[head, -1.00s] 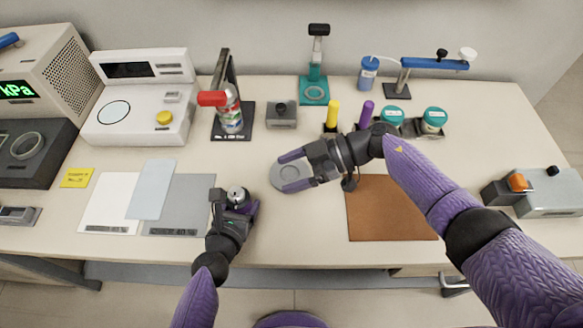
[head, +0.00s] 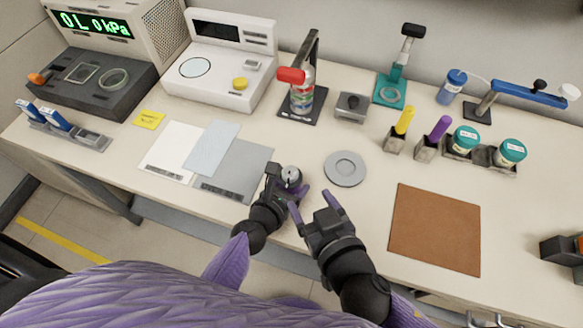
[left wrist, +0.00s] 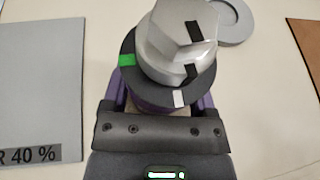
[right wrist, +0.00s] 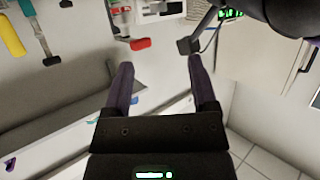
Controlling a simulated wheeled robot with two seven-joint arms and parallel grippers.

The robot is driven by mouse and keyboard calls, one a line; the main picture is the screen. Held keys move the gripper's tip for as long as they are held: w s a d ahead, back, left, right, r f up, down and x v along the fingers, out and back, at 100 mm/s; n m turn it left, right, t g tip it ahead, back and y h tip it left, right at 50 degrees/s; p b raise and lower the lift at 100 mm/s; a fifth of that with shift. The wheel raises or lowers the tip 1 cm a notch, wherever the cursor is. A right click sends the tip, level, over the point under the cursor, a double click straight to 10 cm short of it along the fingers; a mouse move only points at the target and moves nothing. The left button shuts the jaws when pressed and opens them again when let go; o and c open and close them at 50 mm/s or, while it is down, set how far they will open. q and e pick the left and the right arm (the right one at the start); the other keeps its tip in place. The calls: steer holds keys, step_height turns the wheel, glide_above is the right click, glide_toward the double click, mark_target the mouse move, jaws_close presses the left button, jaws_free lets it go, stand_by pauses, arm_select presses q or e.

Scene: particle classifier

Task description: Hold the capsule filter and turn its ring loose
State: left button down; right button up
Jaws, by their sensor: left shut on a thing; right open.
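The capsule filter (head: 291,175) is a small silver piece with a faceted top, held upright in my left gripper (head: 285,186) near the table's front edge. In the left wrist view, its silver top (left wrist: 172,28) bears black marks. A dark disc (left wrist: 128,78) below has a green and a white mark. I cannot tell for sure which part is the ring. The left fingers are shut on the lower body, mostly hidden under the disc. My right gripper (head: 317,206) is open and empty, just right of the filter and apart from it. Its spread fingers show in the right wrist view (right wrist: 163,85).
A round grey plate (head: 345,168) lies bare behind my grippers. A brown mat (head: 436,230) is at the right, and white and grey sheets (head: 235,172) at the left.

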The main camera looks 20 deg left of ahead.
mark_target(292, 172)
steer(key=shift+h, duration=0.4)
steer(key=x, duration=1.1)
steer(key=shift+s+a+f, duration=0.1)
steer(key=shift+a+f, duration=0.1)
steer(key=shift+f, duration=0.15)
jaws_close()
